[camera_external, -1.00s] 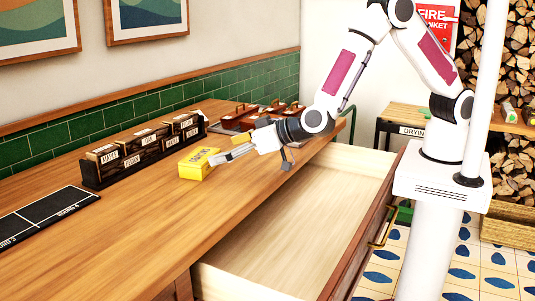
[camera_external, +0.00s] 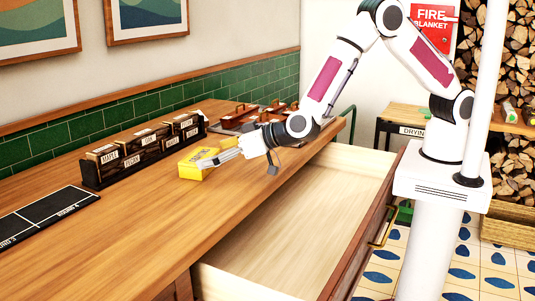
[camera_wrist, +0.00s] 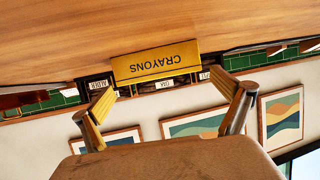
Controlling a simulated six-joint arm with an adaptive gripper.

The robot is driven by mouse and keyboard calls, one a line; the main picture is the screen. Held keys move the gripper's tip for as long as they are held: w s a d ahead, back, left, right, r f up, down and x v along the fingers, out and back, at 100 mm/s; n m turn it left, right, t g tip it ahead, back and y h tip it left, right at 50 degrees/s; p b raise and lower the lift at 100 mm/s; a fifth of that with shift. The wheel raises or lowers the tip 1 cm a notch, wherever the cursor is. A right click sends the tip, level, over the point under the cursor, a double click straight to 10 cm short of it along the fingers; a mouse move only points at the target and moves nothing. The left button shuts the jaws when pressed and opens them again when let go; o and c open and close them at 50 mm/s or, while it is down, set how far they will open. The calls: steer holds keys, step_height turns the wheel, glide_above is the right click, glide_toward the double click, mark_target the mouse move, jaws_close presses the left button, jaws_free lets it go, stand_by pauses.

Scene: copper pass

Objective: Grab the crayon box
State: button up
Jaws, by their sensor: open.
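The yellow crayon box (camera_external: 190,165) lies on the wooden counter, in front of the labelled rack. In the wrist view the crayon box (camera_wrist: 155,64) appears upside down, with "CRAYONS" on its face, centred ahead between my two fingers. My gripper (camera_external: 203,160) is low over the counter at the box's right side. In the wrist view my gripper (camera_wrist: 168,108) is open, with one finger to each side of the box's outline. The fingers look spread about as wide as the box or wider. I cannot tell whether a finger touches it.
A dark rack with labelled wooden blocks (camera_external: 143,150) stands behind the box. A tray with red-brown items (camera_external: 245,118) is further right on the counter. A black board (camera_external: 38,217) lies at left. An open drawer (camera_external: 290,225) is below the counter's front edge.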

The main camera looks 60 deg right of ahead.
mark_target(207, 156)
steer(key=shift+x, duration=1.85)
steer(key=shift+d+f, duration=0.1)
steer(key=c, duration=1)
